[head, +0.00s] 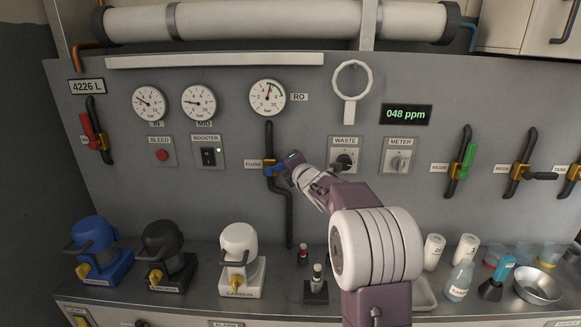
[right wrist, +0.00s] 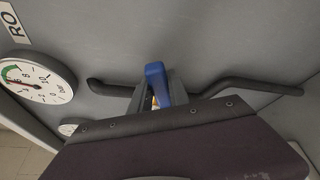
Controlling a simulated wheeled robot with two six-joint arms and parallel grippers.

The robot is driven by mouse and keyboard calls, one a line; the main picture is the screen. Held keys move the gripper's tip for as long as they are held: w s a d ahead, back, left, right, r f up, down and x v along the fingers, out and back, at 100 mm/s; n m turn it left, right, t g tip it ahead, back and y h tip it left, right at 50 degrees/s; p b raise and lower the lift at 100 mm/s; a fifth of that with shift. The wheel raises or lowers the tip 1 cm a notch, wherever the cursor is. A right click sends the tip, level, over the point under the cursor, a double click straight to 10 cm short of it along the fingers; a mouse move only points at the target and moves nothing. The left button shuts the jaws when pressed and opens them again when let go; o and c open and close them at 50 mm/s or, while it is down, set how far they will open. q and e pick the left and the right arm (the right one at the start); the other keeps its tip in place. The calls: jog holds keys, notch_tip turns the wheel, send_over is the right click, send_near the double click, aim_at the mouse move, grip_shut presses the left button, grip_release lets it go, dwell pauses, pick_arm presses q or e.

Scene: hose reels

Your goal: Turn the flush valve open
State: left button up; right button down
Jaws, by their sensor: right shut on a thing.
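The flush valve (head: 268,170) sits on a black vertical pipe beside a label that appears to read FLUSH (head: 253,164). Its blue lever (head: 276,170) points to the right, across the pipe. My right gripper (head: 287,163) is shut on the blue lever, just right of the pipe. In the right wrist view the blue lever (right wrist: 155,73) stands in front of the dark pipe (right wrist: 240,86), and part of it is hidden by my gripper. The yellow valve body is mostly hidden there. My left gripper is not in view.
Gauges (head: 267,97) line the grey panel above, with the RO gauge over this pipe. The waste knob (head: 344,162) is close on the right, behind my arm.

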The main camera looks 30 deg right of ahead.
aim_at(270, 151)
jog(key=r+n+g+p, duration=0.1)
jog(key=a+r+n+h, duration=0.1)
jog(key=n, duration=0.1)
jog(key=shift+w+a+g+p, duration=0.2)
jog(key=shift+w+g+p, duration=0.15)
jog(key=shift+w+g, duration=0.05)
jog(key=shift+w+a+r+n+g+h+p, duration=0.25)
jog(key=shift+a+r+n+p, duration=0.1)
jog(key=shift+n+p, duration=0.2)
jog(key=shift+w+a+r+n+g+h+p, duration=0.15)
jog(key=shift+a+r+n+g+h+p, duration=0.15)
jog(key=shift+n+p, duration=0.2)
jog(key=shift+w+a+r+n+g+h+p, duration=0.2)
jog(key=shift+w+a+n+h+p, duration=0.15)
jog(key=shift+n+p, duration=0.25)
jog(key=shift+w+a+r+n+g+h+p, duration=0.1)
jog(key=shift+a+n+g+h+p, duration=0.1)
jog(key=shift+a+n+p, duration=0.35)
jog(key=shift+w+a+f+n+g+h+p, duration=0.2)
jog(key=shift+w+a+n+g+h+p, duration=0.15)
jog(key=shift+n+p, duration=0.4)
jog(key=shift+f, duration=0.1)
jog(key=c, duration=1.2)
grip_release()
jog(key=shift+a, duration=0.1)
jog(key=shift+c, duration=0.2)
